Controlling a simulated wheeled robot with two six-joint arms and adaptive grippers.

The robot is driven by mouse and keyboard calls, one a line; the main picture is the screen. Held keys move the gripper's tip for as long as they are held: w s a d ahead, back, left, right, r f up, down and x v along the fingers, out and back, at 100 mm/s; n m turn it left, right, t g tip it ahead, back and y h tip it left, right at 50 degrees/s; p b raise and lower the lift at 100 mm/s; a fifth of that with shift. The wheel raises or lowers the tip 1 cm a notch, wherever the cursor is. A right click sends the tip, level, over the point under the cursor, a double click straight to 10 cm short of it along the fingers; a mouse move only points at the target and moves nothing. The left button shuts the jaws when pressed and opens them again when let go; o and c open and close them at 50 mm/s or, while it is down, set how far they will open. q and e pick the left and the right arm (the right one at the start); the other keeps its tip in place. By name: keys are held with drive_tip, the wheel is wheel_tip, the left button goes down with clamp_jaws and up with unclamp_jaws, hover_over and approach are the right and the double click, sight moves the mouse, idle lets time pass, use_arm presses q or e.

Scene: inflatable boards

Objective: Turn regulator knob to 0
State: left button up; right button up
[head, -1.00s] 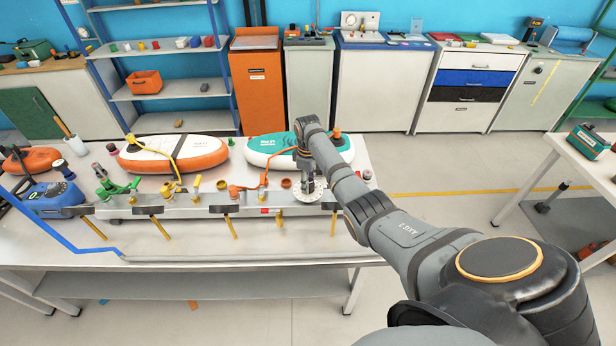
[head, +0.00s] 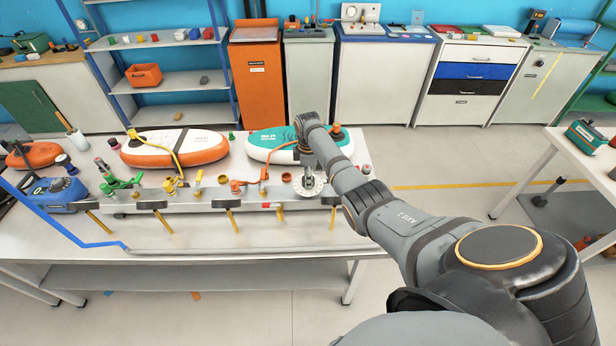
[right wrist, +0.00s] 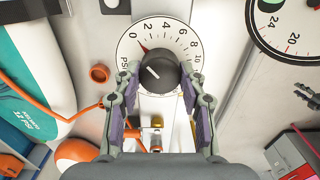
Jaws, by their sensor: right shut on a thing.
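The regulator knob (right wrist: 158,73) is black with a short white line, at the centre of a white PSI dial (right wrist: 178,32) marked from 0 to 10. In the right wrist view the white line slants to the upper left, and a red pointer lies close to the 0. My right gripper (right wrist: 157,82) has a finger on each side of the knob and is shut on it. In the head view my right gripper (head: 308,172) stands over the white dial (head: 300,190) at the right end of the manifold bar. My left gripper is not in view.
An orange-and-white board (head: 205,153) and a teal-and-white board (head: 270,152) lie behind the manifold bar (head: 190,203). Yellow-handled valves and an orange hose (right wrist: 35,105) are close by. A larger gauge (right wrist: 285,28) is at the upper right of the wrist view. The bench front is mostly clear.

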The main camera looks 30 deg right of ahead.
drive_tip(key=o, duration=1.2)
drive_tip(key=shift+c, duration=0.2)
wheel_tip(320, 180, up, 12)
